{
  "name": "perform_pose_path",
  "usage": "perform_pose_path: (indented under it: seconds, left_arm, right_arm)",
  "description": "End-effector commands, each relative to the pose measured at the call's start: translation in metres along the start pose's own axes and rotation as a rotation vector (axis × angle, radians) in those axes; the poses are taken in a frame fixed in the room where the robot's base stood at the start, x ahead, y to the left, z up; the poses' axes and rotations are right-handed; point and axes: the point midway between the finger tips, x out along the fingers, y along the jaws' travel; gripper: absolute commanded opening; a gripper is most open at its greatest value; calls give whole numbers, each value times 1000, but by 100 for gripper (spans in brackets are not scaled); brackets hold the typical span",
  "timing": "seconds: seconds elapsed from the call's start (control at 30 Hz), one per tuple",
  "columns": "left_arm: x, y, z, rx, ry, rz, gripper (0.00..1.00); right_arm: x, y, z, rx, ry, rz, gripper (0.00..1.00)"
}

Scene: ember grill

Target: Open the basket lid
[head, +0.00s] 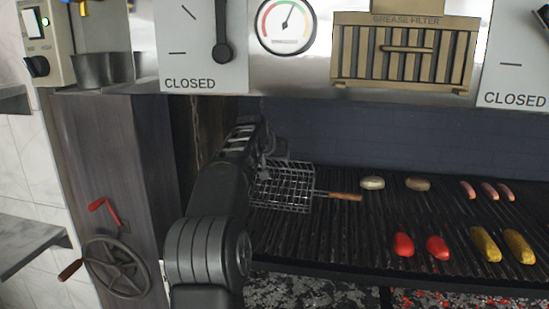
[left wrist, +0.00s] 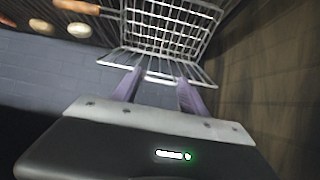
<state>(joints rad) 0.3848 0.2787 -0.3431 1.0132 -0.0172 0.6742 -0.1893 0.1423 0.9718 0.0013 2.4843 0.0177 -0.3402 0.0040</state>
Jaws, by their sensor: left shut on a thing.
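A wire grill basket (head: 283,188) with a wooden handle (head: 340,196) lies at the left end of the grill grate in the head view. My left gripper (head: 268,158) is at the basket's far left edge, partly hidden by my own arm. In the left wrist view the basket (left wrist: 165,32) fills the top middle, and the fingers of my left gripper (left wrist: 155,82) are shut on the wire edge of its lid (left wrist: 158,66). How far the lid is raised I cannot tell. My right gripper is not in view.
Two round patties (head: 372,183), several sausages (head: 484,190), red peppers (head: 404,245) and yellow corn-like pieces (head: 485,244) lie on the grate to the right. A dark side wall (left wrist: 265,80) stands close beside the basket. A grease filter (head: 405,52) hangs above.

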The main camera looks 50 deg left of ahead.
Motion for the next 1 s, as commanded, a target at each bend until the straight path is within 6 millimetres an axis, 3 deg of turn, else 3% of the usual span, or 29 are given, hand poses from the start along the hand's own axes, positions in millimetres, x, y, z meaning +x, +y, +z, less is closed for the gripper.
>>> perform_pose_path:
  seconds: [0.33, 0.37, 0.6, 1.0]
  left_arm:
    - [-1, 0, -2, 0, 4, 0, 0]
    - [-1, 0, -2, 0, 4, 0, 53]
    - [0, 0, -1, 0, 2, 0, 72]
    - [-8, 1, 0, 0, 3, 1, 72]
  right_arm:
    - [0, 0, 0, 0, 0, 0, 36]
    - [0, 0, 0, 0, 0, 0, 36]
    - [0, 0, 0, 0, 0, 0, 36]
    - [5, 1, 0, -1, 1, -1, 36]
